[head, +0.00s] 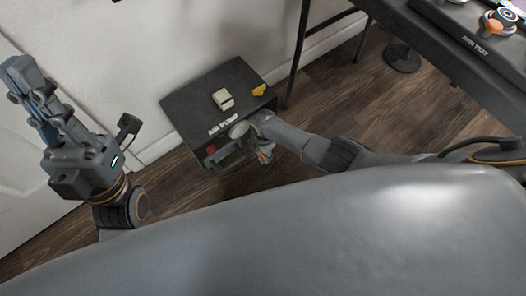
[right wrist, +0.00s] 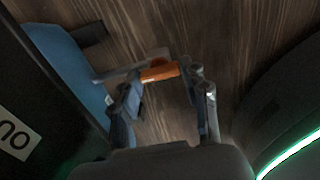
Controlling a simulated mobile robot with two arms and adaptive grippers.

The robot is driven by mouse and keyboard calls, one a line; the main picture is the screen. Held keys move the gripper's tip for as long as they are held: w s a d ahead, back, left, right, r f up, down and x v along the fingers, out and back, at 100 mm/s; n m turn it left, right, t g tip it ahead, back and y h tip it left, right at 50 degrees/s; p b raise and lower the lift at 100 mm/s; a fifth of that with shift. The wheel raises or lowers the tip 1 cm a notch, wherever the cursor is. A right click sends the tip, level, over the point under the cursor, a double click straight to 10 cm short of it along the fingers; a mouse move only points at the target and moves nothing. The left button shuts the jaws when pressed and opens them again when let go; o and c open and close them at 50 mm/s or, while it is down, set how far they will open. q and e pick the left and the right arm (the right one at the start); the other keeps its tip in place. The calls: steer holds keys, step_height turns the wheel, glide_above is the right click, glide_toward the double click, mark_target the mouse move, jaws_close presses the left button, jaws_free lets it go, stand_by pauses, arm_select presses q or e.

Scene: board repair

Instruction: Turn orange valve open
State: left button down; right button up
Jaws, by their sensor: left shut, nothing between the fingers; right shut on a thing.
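The orange valve (right wrist: 160,72) shows in the right wrist view as a short orange handle with a grey part beside it. It lies between the fingertips of my right gripper (right wrist: 162,78), which is shut on it. In the head view my right gripper (head: 264,150) is low at the front of the black box, with a small bit of orange at its fingers. The wrist hides most of the valve there. My left gripper (head: 24,78) is shut and empty, raised at the far left beside the wall, away from the box.
The black air pump box (head: 190,98) stands on the wood floor by the white wall. A beige block (head: 223,99) and a yellow piece (head: 259,90) are on it; a red switch (head: 210,149) is on its front. A dark table (head: 440,50) is at upper right.

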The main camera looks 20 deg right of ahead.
stand_by(0.3)
steer(key=o, duration=1.1)
steer(key=shift+o, duration=0.2)
steer(key=shift+r, duration=0.15)
steer(key=shift+r, duration=0.25)
step_height(320, 180, up, 11)
steer(key=shift+r, duration=0.1)
